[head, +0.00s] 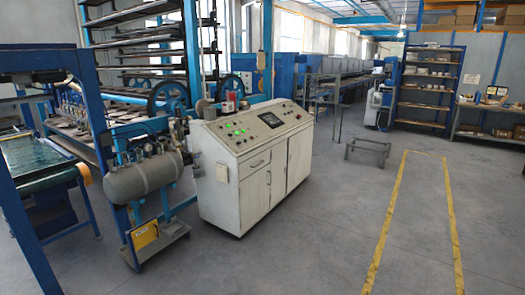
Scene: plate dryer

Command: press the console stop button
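The console (262,185) is a worn white cabinet near the middle of the head view, with doors and a drawer on its front. Its sloped top panel (246,130) carries several small green lit buttons (236,131) at the left and a dark screen (271,120) to their right. Other small controls sit beside them, but they are too small to tell apart, and I cannot pick out the stop button. My gripper is not in the head view.
A grey tank (145,178) on a blue frame stands close to the console's left end. Blue machinery with wheels (168,98) is behind it. A low metal stand (367,152) is on the floor at right. The floor (330,235) before the console is clear.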

